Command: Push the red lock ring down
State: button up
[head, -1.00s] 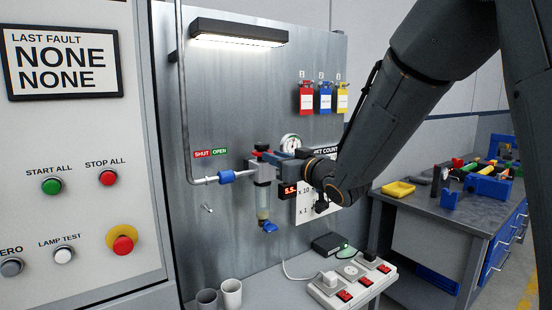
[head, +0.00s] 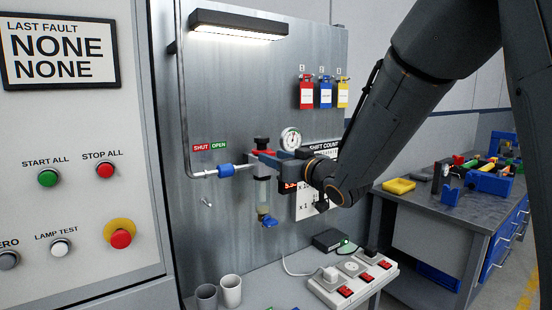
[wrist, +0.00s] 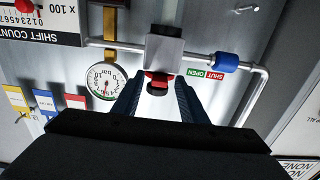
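The red lock ring (head: 264,152) sits under the black knob (head: 262,142) at the top of the regulator on the metal panel. In the wrist view, which is upside down, the red ring (wrist: 158,76) shows between the grey regulator block (wrist: 164,50) and the black knob (wrist: 157,89). My gripper (wrist: 158,86) is open, with one blue finger on each side of the ring and knob. A gap shows on both sides, and I see no contact. In the head view my gripper (head: 272,160) is level with the ring and partly hides the regulator.
A blue-sleeved pipe (head: 226,170) joins the regulator from the left. A round gauge (head: 290,138) is just right of it. A clear bowl (head: 262,193) hangs below. Two cups (head: 230,291) and a switched power strip (head: 352,279) stand on the bench below.

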jog(key=b+v, duration=0.2)
jog(key=v, duration=0.5)
jog(key=shift+s+d, duration=0.25)
jog(key=shift+s, duration=0.1)
jog(key=s+d+f+m+g+h, duration=0.3)
jog(key=d+f+h, duration=0.25)
jog(key=f, duration=0.45)
jog(key=s+d+f+m+g+h, duration=0.2)
jog(key=s+d+f+g+h, duration=0.15)
jog(key=d+f, duration=0.5)
jog(key=s+f+m+g, duration=0.1)
jog(key=s+f+g, duration=0.2)
jog(key=s, duration=0.6)
jog(key=s+f+g+h, duration=0.1)
jog(key=s+f+g, duration=0.3)
jog(key=s+f, duration=0.4)
jog(key=shift+s+d+f+m, duration=0.2)
jog(key=shift+s+m, duration=0.2)
jog(key=shift+s, duration=0.2)
